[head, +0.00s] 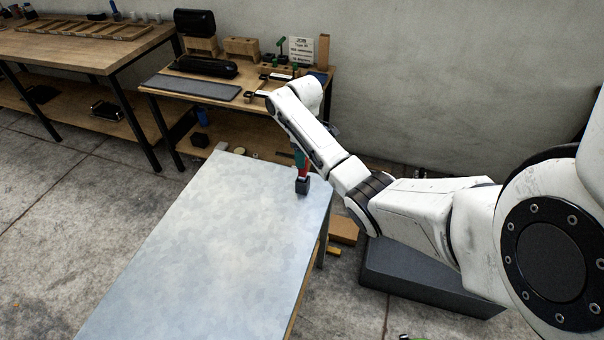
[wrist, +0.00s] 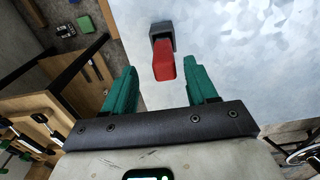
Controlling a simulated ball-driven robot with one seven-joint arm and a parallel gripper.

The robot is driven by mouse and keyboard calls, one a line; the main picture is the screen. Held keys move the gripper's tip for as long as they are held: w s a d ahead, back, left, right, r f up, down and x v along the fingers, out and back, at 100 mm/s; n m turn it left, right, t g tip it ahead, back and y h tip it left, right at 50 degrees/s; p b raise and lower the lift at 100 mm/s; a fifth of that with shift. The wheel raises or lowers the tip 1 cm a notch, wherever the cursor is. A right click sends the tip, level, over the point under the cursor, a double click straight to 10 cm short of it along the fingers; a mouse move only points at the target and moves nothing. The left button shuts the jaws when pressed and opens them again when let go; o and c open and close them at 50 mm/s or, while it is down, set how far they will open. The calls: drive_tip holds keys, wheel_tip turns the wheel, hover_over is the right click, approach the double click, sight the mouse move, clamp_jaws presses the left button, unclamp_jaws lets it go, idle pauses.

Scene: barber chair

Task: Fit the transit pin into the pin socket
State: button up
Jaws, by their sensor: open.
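A red piece, which looks like the transit pin (wrist: 164,66), meets a dark grey block, which looks like the pin socket (wrist: 161,33). The grey block (head: 302,187) rests near the right edge of the pale table, and the red piece (head: 304,173) rises from it in the head view. How deep any part sits in the block is hidden. My gripper (wrist: 162,75) is open. Its two green fingers are on either side of the red piece in the wrist view, with gaps showing. In the head view my gripper (head: 299,158) is just above the block, partly covered by my arm.
The pale tabletop (head: 200,255) is otherwise bare. Behind it is a wooden bench (head: 160,100) with a grey mat, black cases and small blocks. Another wooden bench (head: 75,42) is at far left. A dark box (head: 415,275) lies on the floor at right.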

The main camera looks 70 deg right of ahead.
sight(303, 174)
drive_tip(key=shift+a+f+p, duration=0.15)
drive_tip(key=shift+f, duration=1)
drive_tip(key=shift+a+f+p, duration=0.1)
drive_tip(key=shift+f+p, duration=0.05)
drive_tip(key=shift+f, duration=1)
drive_tip(key=c, duration=1)
clamp_jaws()
drive_tip(key=shift+r, duration=0.15)
